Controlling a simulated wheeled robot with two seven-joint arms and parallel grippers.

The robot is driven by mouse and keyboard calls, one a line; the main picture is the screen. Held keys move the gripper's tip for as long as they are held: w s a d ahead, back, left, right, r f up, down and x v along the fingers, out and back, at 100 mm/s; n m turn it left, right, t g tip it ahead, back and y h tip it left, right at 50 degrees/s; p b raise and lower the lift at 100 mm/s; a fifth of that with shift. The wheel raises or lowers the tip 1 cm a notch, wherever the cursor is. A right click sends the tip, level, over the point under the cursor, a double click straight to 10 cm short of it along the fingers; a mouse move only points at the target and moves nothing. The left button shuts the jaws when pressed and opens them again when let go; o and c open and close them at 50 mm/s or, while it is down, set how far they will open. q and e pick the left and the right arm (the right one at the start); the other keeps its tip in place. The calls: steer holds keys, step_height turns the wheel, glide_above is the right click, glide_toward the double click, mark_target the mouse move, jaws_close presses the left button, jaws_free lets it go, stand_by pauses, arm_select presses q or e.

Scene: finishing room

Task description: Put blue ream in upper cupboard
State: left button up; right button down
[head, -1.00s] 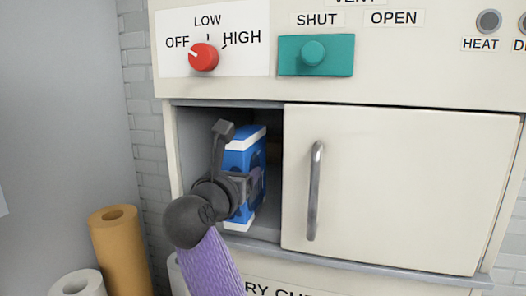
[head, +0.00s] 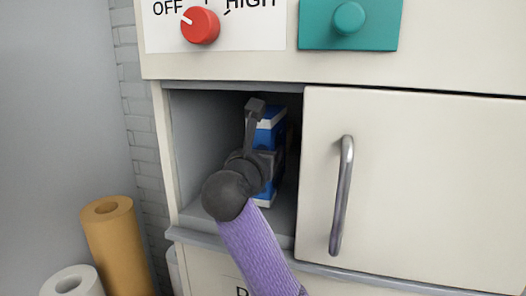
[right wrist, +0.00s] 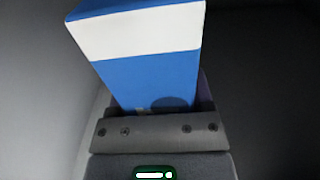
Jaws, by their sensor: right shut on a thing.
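The blue ream (head: 270,133), blue with white end bands, stands upright inside the open left part of the upper cupboard (head: 197,140). My right gripper (head: 265,160) is shut on it and reaches into the opening. In the right wrist view the ream (right wrist: 150,80) rises from between the jaws (right wrist: 160,125), its white band towards the top. The gripper and wrist hide part of the ream in the head view. Whether its bottom touches the cupboard floor is hard to tell. My left gripper is not in view.
A cream sliding door (head: 420,190) with a metal handle (head: 342,195) covers the cupboard's right part. Above are a red knob (head: 200,25) and a teal panel with a button (head: 349,18). Brown (head: 115,245) and white (head: 72,284) rolls stand at lower left.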

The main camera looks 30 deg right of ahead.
steer(key=shift+s+d+f, duration=0.1)
steer(key=shift+s+d, duration=0.05)
steer(key=shift+c, duration=1.6)
jaws_free()
steer(key=shift+w+d+f, duration=0.2)
steer(key=shift+w+d, duration=0.05)
steer(key=shift+d, duration=0.1)
steer(key=shift+o, duration=1.6)
steer(key=shift+a+r, duration=0.1)
steer(key=shift+a, duration=0.1)
steer(key=shift+s+a, duration=0.15)
steer(key=shift+r, duration=0.2)
arm_select(q)
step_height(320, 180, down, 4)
steer(key=b, duration=0.4)
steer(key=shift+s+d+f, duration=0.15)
arm_select(e)
steer(key=v, duration=1.1)
steer(key=shift+s+a, duration=0.25)
steer(key=shift+a, duration=0.05)
